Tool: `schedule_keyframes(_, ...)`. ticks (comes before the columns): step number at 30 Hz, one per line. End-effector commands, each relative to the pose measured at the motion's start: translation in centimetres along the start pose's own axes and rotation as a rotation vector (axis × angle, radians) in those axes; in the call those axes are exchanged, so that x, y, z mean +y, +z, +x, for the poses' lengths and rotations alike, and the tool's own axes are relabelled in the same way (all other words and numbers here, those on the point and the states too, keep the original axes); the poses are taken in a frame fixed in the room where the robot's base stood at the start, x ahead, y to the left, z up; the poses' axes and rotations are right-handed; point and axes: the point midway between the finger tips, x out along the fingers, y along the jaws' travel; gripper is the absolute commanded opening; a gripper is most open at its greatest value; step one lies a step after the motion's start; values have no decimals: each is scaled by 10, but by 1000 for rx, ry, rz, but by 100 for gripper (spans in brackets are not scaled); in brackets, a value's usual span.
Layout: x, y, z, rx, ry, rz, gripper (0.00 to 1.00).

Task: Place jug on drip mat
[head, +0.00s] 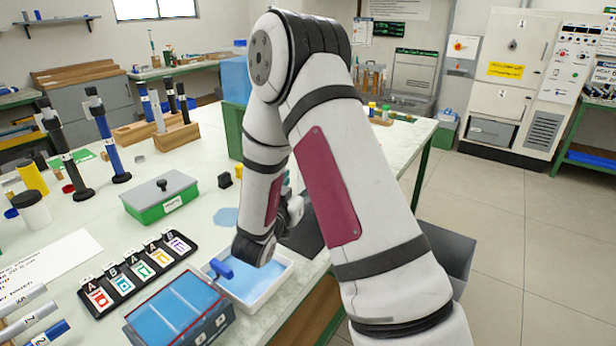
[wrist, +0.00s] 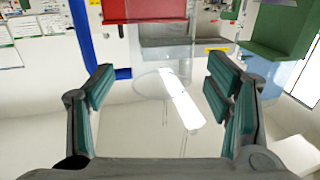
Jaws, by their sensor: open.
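In the wrist view my gripper (wrist: 160,100) is open, with one teal-padded finger on each side. A clear, see-through vessel with a faint round rim, apparently the jug (wrist: 165,82), shows between the fingers. It has a bright white highlight, and I cannot tell whether either finger touches it. In the head view my arm hides the jug and most of my gripper. A dark flat mat (head: 304,238) lies partly behind my arm, and a pale blue flat patch (head: 226,217) lies left of my arm. I cannot tell which is the drip mat.
A white tray (head: 287,276) with blue inside is below my wrist. A blue-topped box (head: 213,332), a lettered card rack (head: 92,311) and a green box (head: 172,208) stand left of it. Stands and bottles fill the far left. The table's right edge is close.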

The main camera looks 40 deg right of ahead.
Motion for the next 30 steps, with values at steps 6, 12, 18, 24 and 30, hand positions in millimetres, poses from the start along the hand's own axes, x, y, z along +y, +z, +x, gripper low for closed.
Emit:
schedule_keyframes(6, -2, 0, -43, 0, -5, -2, 72)
schedule_keyframes(12, -1, 0, -64, 0, -2, -2, 72)
schedule_keyframes(18, -13, -6, -66, -64, -55, 49, 72)
schedule_keyframes(24, -58, -30, -79, -289, -277, 155, 72)
schedule_keyframes(30, -90, -62, -129, -526, -542, 157, 72)
